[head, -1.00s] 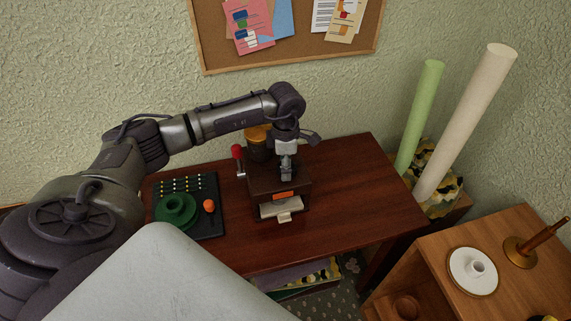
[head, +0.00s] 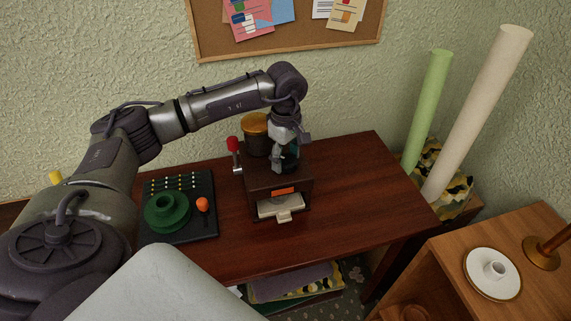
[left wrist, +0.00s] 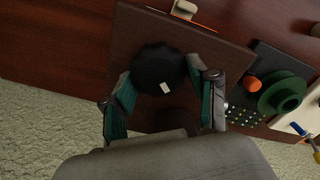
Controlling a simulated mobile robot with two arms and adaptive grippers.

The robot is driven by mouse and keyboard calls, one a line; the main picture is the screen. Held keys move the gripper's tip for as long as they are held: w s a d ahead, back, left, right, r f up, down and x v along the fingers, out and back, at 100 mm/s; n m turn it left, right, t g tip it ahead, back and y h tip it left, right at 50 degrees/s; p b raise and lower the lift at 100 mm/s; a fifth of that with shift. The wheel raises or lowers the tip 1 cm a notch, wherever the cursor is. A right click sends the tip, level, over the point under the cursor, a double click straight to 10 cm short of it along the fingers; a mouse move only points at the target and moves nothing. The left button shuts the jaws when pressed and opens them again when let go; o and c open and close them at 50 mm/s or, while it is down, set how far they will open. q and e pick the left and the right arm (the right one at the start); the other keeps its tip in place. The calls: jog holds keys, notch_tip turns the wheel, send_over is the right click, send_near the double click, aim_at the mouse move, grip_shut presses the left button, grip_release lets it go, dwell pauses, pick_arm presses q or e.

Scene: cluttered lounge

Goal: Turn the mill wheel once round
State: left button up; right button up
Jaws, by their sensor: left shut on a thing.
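The mill (head: 262,179) is a dark brown box on the red-brown table, with an orange label and a pale drawer (head: 281,206) pulled out at its front. The mill wheel (left wrist: 157,66) is a dark, ridged round knob on the mill's top, with a white mark toward the lower right in the left wrist view. My left gripper (left wrist: 166,92) is shut on the wheel, a teal-padded finger at each side. My right gripper is not in view.
A red-knobbed lever (head: 233,144) stands at the mill's left and an amber-lidded jar (head: 255,124) behind it. A dark board (head: 205,224) with a green round piece and an orange knob lies left. The table (head: 352,185) is clear to the right.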

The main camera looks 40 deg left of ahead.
pick_arm(q)
jog(key=m+b, duration=0.2)
jog(key=shift+w+f+m, duration=0.1)
jog(key=shift+f+m, duration=0.05)
jog(key=shift+m, duration=0.25)
jog(key=m+b, duration=0.2)
jog(key=m, duration=0.1)
jog(key=shift+m, duration=0.3)
jog(key=m+b, duration=0.1)
jog(key=m, duration=0.2)
jog(key=shift+w+b, duration=0.1)
jog(key=shift+b, duration=0.25)
jog(key=shift+d+r+m+b, duration=0.15)
jog(key=shift+m+b, duration=0.35)
jog(key=shift+m, duration=1.2)
jog(key=o, duration=1.2)
jog(key=shift+c, duration=0.2)
jog(key=shift+r, duration=0.15)
